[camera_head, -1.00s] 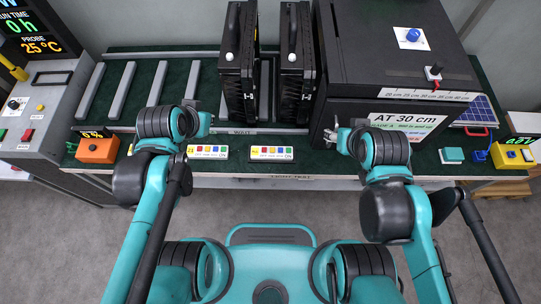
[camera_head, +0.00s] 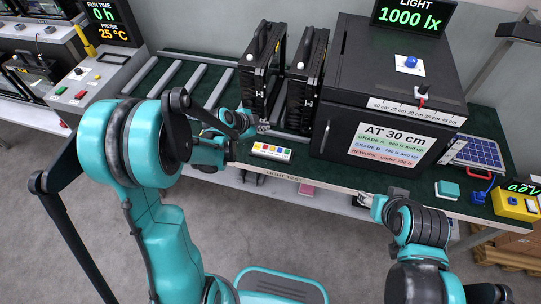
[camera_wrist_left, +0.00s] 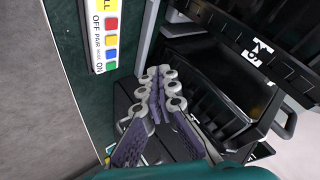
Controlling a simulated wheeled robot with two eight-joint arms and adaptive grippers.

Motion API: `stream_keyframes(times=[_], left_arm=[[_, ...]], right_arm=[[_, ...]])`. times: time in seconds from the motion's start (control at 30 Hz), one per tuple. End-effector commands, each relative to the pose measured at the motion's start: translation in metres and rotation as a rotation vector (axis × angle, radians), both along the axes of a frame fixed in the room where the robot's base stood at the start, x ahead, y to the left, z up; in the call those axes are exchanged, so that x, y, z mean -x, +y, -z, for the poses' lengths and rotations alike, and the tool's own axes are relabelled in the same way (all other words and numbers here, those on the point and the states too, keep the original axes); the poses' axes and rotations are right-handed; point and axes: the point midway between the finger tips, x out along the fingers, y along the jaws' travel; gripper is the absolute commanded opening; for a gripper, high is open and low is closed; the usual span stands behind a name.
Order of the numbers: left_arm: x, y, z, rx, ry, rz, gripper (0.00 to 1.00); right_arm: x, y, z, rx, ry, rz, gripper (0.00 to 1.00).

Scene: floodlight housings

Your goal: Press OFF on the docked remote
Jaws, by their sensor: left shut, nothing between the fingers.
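A white remote strip (camera_head: 271,151) with several coloured buttons lies at the bench's front edge, below the black floodlight housings. In the left wrist view the remote (camera_wrist_left: 104,35) shows at upper left, with OFF by its red end and ON by its green end. My left gripper (camera_head: 262,127) is shut and empty, just behind the remote and close to the foot of a housing (camera_head: 262,70). In the left wrist view its fingers (camera_wrist_left: 156,112) are right of the remote, apart from it in the picture. My right gripper (camera_head: 372,203) hangs before the bench's front edge; its jaws are too small to read.
A second housing (camera_head: 306,80) stands beside the first. A black box (camera_head: 390,85) with an AT 30 cm sign fills the bench's right. Rails (camera_head: 172,86) lie at left. A yellow box (camera_head: 515,203) and a teal block (camera_head: 447,190) sit far right.

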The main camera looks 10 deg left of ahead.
Motion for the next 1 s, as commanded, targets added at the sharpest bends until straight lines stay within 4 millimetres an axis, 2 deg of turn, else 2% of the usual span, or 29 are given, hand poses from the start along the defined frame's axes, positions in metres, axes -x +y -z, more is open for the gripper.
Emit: stream_keyframes(times=[0.57, 0.77, 1.0], left_arm=[[-0.002, 0.001, 0.008, -0.006, -0.006, 0.01, 0.0], [-0.002, 0.001, 0.027, -0.006, -0.006, 0.009, 0.0], [-0.002, 0.001, 0.063, -0.006, -0.006, 0.009, 0.0]], right_arm=[[0.0, 0.0, 0.005, 0.0, 0.0, 0.0, 0.49], [0.0, 0.0, 0.02, 0.0, 0.0, 0.0, 0.49], [0.0, 0.0, 0.047, 0.0, 0.0, 0.0, 0.49]])
